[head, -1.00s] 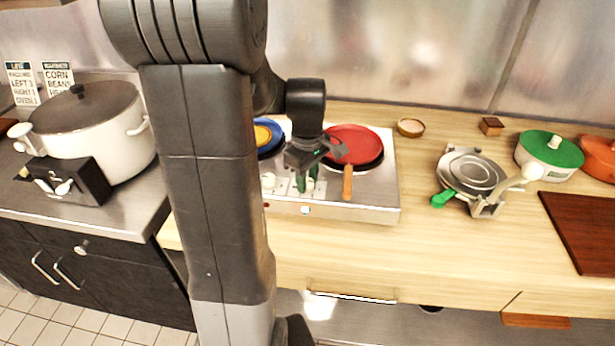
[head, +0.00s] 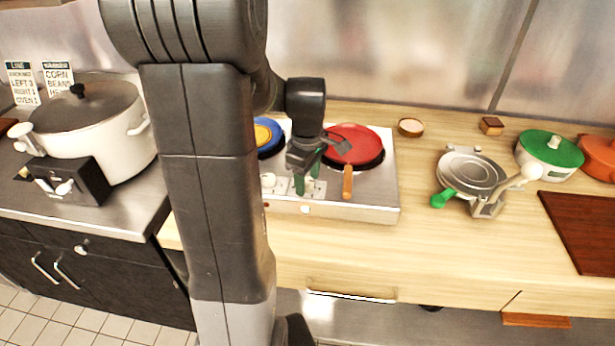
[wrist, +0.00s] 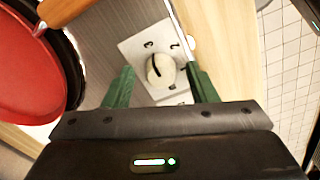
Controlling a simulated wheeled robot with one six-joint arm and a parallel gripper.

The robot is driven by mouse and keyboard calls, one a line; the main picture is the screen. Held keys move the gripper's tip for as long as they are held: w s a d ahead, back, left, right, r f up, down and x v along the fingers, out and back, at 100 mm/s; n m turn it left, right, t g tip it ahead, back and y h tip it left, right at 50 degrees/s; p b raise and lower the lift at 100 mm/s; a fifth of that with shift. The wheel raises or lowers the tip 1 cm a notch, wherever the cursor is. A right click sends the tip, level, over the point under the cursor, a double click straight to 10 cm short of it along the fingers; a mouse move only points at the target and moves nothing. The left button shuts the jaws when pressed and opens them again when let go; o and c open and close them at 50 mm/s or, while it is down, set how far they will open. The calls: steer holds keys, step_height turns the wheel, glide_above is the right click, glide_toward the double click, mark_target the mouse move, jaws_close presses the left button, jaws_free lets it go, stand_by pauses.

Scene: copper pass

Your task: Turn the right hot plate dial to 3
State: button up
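The hot plate (head: 378,200) is a silver box on the wooden counter. Its right dial (wrist: 160,71) is a pale round knob with a dark pointer line, on a white plate with small numerals that I cannot read surely. In the head view the gripper largely hides this dial; the left dial (head: 268,180) shows beside it. My gripper (head: 307,180) points down at the front of the hot plate. In the wrist view its green fingers (wrist: 160,88) are spread to either side of the right dial, with visible gaps and no clear contact.
A red pan (head: 350,143) sits on the right burner, its wooden handle (head: 347,182) close beside my gripper. A blue pan (head: 270,148) is on the left burner, partly behind my arm. A waffle iron (head: 472,172) stands further right. The counter in front is clear.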

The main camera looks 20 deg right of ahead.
mark_target(307, 180)
step_height(307, 180, up, 14)
stand_by(0.7)
steer(key=shift+f, duration=0.15)
step_height(307, 180, down, 14)
steer(key=shift+r, duration=0.1)
stand_by(0.7)
steer(key=shift+r, duration=0.1)
